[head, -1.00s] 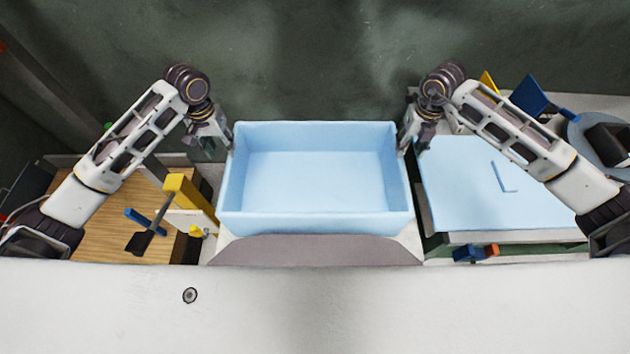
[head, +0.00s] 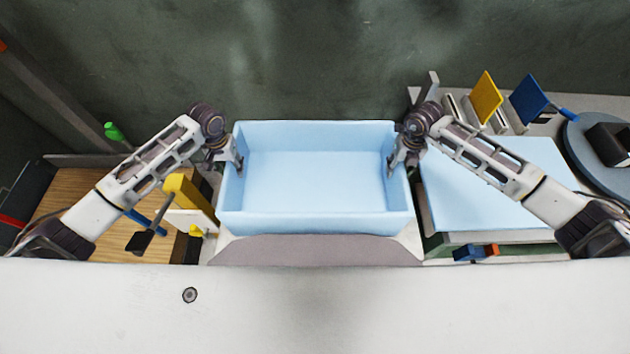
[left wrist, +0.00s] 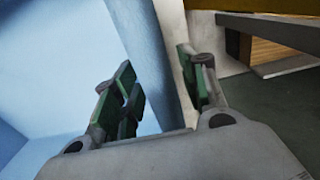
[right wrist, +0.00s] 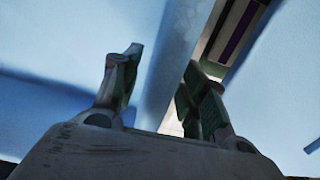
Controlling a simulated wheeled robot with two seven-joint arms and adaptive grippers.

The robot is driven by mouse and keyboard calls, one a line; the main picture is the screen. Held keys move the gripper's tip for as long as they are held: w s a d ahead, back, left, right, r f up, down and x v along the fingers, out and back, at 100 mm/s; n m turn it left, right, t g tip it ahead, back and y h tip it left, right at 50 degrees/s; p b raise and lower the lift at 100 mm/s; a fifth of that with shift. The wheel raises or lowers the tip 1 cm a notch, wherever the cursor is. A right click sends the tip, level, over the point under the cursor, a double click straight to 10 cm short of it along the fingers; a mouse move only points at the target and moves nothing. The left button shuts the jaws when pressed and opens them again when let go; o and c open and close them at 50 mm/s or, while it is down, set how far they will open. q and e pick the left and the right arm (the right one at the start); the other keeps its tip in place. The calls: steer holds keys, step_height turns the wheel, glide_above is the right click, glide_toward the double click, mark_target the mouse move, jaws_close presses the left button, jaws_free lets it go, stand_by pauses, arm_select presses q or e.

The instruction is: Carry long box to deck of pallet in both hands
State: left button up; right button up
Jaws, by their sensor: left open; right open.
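The long box (head: 315,222) is a light blue, open-topped, empty box lying level in front of me in the head view. My left gripper (head: 236,166) is at its left end wall, open, with one finger inside the box and one outside. In the left wrist view the wall (left wrist: 150,60) runs between the two open fingers (left wrist: 160,95). My right gripper (head: 402,166) is at the right end wall, open. In the right wrist view the wall (right wrist: 172,60) stands between its fingers (right wrist: 155,95). I cannot make out the pallet deck.
A light blue sheet (head: 470,195) lies on a surface at the right, with yellow (head: 486,97) and blue (head: 529,100) plates behind it. A wooden top (head: 75,200) and a yellow block (head: 188,198) are at the left. A dark green floor stretches beyond the box.

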arm_select(q)
steer(key=shift+f, duration=0.95)
arm_select(e)
steer(key=shift+f, duration=0.95)
arm_select(q)
jaws_close()
arm_select(e)
jaws_close()
